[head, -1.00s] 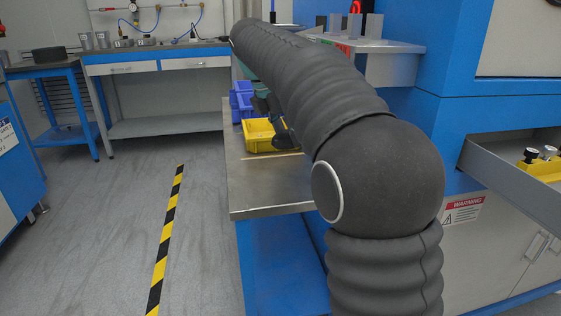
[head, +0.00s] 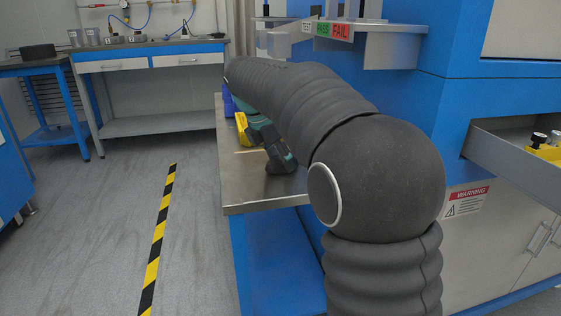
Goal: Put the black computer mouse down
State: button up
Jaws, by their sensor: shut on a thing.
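My gripper (head: 277,157) shows small and partly hidden at the lower edge of my thick grey-sleeved arm, at the end of a teal and dark wrist. It points down over the steel-topped table (head: 238,190), just in front of the yellow bin. It is shut, with a dark mass at its end. The black computer mouse blends into the dark gripper there, and I cannot make out its outline. I cannot tell whether it touches the tabletop.
The yellow bin (head: 242,129) and a blue bin (head: 227,103) stand behind the gripper, partly hidden. A shelf with PASS and FAIL labels (head: 332,31) is at upper right. The table's near left corner is bare. An open drawer (head: 490,150) juts out at right.

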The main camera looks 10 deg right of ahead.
jog(key=o, duration=1.2)
jog(key=shift+f, duration=0.1)
jog(key=p+v, duration=0.3)
jog(key=v, duration=0.9)
